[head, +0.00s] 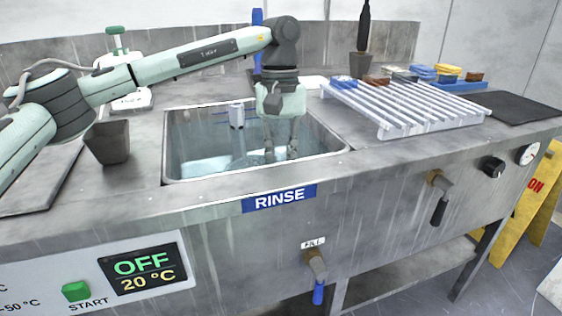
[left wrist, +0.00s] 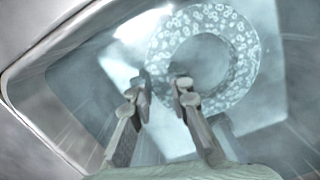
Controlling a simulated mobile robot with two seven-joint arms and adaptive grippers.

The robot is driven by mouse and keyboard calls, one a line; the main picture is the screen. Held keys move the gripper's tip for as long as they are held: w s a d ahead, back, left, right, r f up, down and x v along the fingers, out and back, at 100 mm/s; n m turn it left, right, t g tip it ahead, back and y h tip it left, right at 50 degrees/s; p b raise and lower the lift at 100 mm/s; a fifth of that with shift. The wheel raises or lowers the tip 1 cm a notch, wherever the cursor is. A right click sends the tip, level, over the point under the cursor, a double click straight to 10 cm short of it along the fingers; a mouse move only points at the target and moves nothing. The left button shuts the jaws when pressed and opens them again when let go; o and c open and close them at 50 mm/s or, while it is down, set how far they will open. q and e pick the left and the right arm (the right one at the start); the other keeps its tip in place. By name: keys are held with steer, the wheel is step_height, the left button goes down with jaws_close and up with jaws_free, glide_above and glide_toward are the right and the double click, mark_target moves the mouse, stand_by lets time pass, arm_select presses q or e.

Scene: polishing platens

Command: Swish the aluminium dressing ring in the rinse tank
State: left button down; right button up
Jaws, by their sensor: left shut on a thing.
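The aluminium dressing ring (left wrist: 243,66), a pale flat ring with a spotted face, shows in the left wrist view inside the rinse tank. My left gripper (left wrist: 162,84) is shut on the ring's near-left band, with one finger outside the ring and one over its central opening. In the head view my left gripper (head: 280,156) points down into the rinse tank (head: 340,152), its fingertips low in the basin. The ring is hard to make out there. The tank seems to hold clear water. My right gripper is in neither view.
A slatted white rack (head: 405,104) stands right of the tank, with several coloured blocks behind it. A grey cup (head: 107,142) stands left of the tank. A blue-handled tap (head: 318,275) and a dark-handled one (head: 438,200) stick out in front. The display reads OFF, 20 °C.

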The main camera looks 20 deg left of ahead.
arm_select(q)
steer(key=shift+r, duration=0.1)
stand_by(0.4)
steer(key=shift+r+p, duration=0.8)
steer(key=shift+r, duration=0.3)
steer(key=shift+f+b, duration=0.65)
steer(key=shift+f, duration=0.5)
